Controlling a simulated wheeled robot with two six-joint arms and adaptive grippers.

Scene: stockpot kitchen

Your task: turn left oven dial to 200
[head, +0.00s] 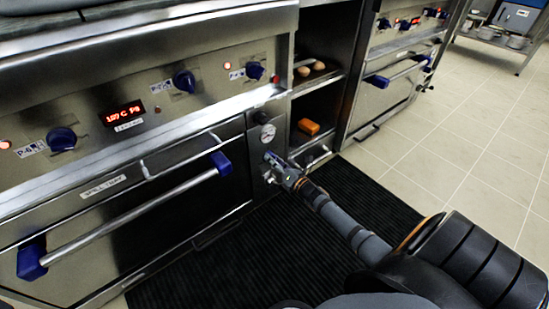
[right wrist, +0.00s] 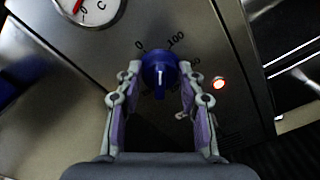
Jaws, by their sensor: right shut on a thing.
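The oven dial (right wrist: 159,70) is a round blue knob with a white line on the panel beside the oven door. The numbers 0 and 100 show above it in the right wrist view; other marks are partly hidden by a finger. The white line runs up and down in that view; which end is the pointer I cannot tell. My right gripper (right wrist: 160,80) is shut on the dial, one finger on each side. In the head view the right gripper (head: 272,164) is at the panel and mostly covers the dial. My left gripper is not in view.
A round gauge (head: 268,133) is above the dial. A lit red lamp (right wrist: 219,83) is beside it. The oven door handle (head: 130,216) with blue ends is to the left. An open shelf (head: 318,85) is to the right. A black mat (head: 230,262) covers the floor in front.

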